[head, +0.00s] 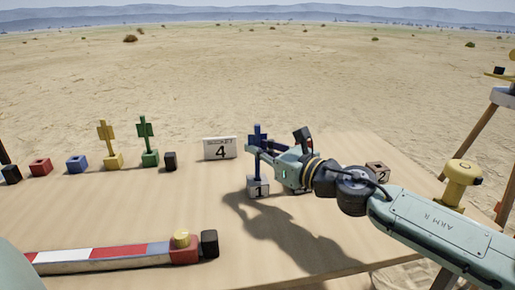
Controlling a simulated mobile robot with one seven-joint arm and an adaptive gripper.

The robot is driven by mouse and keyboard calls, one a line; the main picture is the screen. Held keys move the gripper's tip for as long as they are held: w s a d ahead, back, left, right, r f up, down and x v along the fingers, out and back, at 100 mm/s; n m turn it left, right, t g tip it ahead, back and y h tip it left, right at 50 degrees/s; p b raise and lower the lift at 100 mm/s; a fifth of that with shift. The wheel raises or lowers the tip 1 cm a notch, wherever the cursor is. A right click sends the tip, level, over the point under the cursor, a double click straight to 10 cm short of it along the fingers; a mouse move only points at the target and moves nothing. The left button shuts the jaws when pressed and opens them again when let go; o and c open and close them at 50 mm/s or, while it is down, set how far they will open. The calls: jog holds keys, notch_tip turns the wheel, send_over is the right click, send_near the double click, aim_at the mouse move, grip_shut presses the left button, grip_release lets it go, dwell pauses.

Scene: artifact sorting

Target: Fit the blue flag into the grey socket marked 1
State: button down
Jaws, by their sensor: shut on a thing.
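The blue flag (257,132) stands roughly upright near the middle of the table in the head view. My gripper (253,160) comes in from the right and is shut on the blue flag. The grey socket marked 1 (258,188) is directly below the flag. The flag's pole runs down to the socket's top, and its lower end appears to meet it. I cannot tell how deep the pole sits in the socket. The gripper's fingers hide part of the flag's middle.
Yellow (106,131) and green (146,129) flags stand in matching bases farther left. A brownish block marked 2 (377,172) is behind my arm. A striped bar (110,255) lies at the front left.

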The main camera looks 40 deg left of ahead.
jog(key=shift+f+b, duration=1.05)
jog(key=shift+f, duration=0.2)
jog(key=c, duration=1.6)
grip_release()
jog(key=shift+c, duration=0.2)
jog(key=d, duration=0.8)
jog(key=s+d, duration=0.1)
jog(key=d, duration=0.3)
